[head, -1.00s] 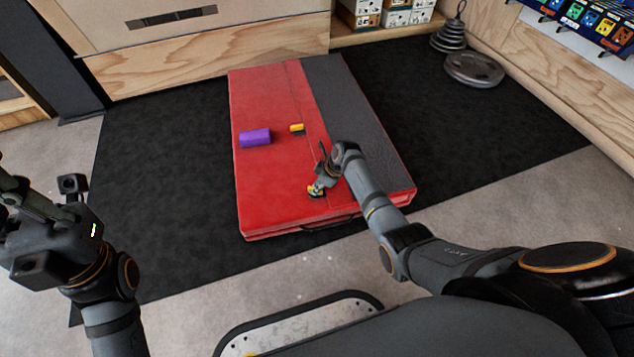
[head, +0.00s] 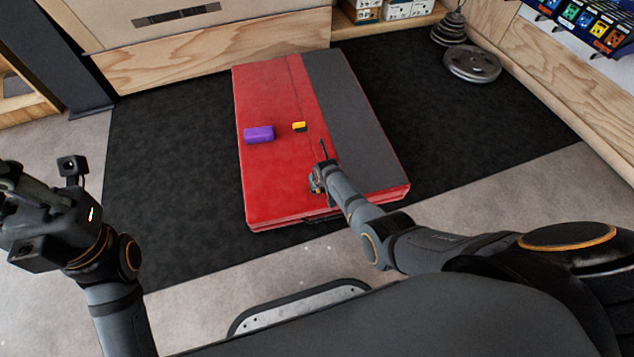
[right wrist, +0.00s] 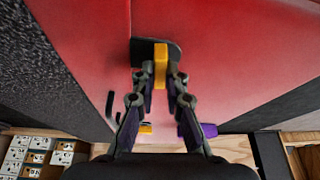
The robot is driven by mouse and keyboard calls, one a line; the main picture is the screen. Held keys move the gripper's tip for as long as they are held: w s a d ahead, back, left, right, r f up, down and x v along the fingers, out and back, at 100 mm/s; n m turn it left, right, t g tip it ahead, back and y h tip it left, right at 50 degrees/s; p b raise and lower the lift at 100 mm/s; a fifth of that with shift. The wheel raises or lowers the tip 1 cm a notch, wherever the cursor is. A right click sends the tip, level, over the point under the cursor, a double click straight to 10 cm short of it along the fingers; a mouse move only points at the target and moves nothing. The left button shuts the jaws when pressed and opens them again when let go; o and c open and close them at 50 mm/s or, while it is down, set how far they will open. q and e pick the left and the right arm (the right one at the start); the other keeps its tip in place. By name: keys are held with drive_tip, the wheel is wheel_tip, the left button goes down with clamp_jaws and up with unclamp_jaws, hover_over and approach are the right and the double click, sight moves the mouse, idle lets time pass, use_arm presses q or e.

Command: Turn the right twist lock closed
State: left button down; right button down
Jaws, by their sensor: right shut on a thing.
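A twist lock with a yellow lever (right wrist: 160,62) on a black base (right wrist: 174,48) sits near the front edge of a red and grey pad (head: 275,190). My right gripper (right wrist: 161,80) is shut on the lever, one finger on each side. In the head view my right gripper (head: 316,188) largely hides this lock. A second twist lock (head: 299,127), yellow and black, lies farther back on the pad; its yellow part also shows in the right wrist view (right wrist: 146,128). My left gripper (head: 25,200) is far left, away from the pad; its fingertips are unclear.
A purple block (head: 259,135) lies on the pad left of the farther lock. A black floor mat (head: 180,190) surrounds the pad. Weight plates (head: 472,65) lie at the back right. Boxes (head: 400,10) stand on a shelf at the back.

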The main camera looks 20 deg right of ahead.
drive_tip(key=shift+m+h, duration=0.3)
drive_tip(key=shift+m, duration=0.4)
drive_tip(key=c, duration=1.4)
unclamp_jaws()
drive_tip(key=v, duration=1.2)
drive_tip(key=shift+a, duration=0.15)
